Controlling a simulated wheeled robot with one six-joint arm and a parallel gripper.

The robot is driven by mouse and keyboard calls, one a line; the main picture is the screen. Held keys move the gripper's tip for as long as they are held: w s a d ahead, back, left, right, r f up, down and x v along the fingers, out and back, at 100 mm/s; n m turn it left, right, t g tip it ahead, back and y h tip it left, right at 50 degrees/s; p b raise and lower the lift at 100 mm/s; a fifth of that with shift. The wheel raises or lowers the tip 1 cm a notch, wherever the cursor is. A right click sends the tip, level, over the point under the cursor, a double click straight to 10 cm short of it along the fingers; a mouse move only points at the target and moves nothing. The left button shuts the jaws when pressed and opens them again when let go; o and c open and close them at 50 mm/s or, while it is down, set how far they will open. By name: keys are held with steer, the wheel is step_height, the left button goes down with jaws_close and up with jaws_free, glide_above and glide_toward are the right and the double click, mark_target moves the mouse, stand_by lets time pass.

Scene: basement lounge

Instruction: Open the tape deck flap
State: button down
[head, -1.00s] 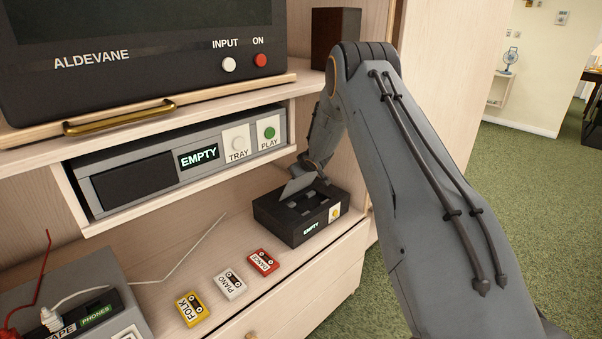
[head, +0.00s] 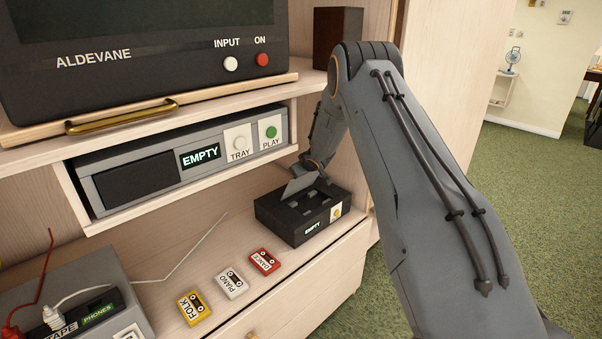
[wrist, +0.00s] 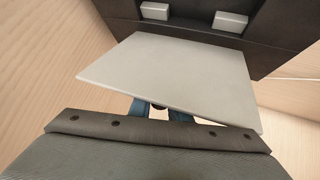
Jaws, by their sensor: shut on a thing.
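The tape deck (head: 300,235) is a low black box with a small "EMPTY" display and a yellow button, on the lower shelf. Its grey flap (head: 299,186) stands tilted up from the top, and the recess below shows. In the wrist view the flap (wrist: 170,72) is a pale plate across the middle, with the dark deck body (wrist: 190,30) beyond it. My gripper (head: 318,170) is at the flap's edge, behind my forearm. In the wrist view my blue fingertips (wrist: 160,108) are shut on the flap's near edge, partly hidden under it.
Three cassettes, yellow (head: 194,308), white (head: 232,283) and red (head: 265,262), lie left of the deck. A grey disc player (head: 140,183) sits above on its shelf. A grey unit (head: 85,290) with cables stands at lower left. Open green carpet (head: 500,220) lies right.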

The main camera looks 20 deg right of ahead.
steer(key=shift+s+a+f, duration=0.25)
steer(key=shift+s+f, duration=0.05)
steer(key=shift+f, duration=0.25)
steer(key=c, duration=1.7)
jaws_free()
steer(key=shift+w, duration=0.1)
steer(key=shift+o, duration=0.2)
steer(key=shift+s+a+r+p, duration=0.1)
steer(key=shift+s+r+p, duration=0.2)
steer(key=shift+r, duration=0.3)
steer(key=shift+s+d+r+p, duration=0.1)
steer(key=shift+s+r+p, duration=0.25)
steer(key=shift+r, duration=0.25)
steer(key=shift+s+a+r+p, duration=0.1)
steer(key=shift+s+r+p, duration=0.2)
steer(key=shift+r, duration=0.3)
steer(key=shift+s+a+r+p, duration=0.1)
steer(key=shift+s+r+p, duration=0.35)
steer(key=shift+r, duration=0.3)
steer(key=shift+s+r+p, duration=0.4)
steer(key=shift+s+r, duration=0.05)
steer(key=shift+r, duration=0.3)
steer(key=shift+s+a+r+p, duration=0.1)
steer(key=shift+s+r+p, duration=0.35)
steer(key=shift+r, duration=0.3)
steer(key=shift+s, duration=0.1)
steer(key=v, duration=0.7)
steer(key=shift+s+r+b, duration=0.2)
steer(key=shift+r+b, duration=0.1)
steer(key=shift+b, duration=0.05)
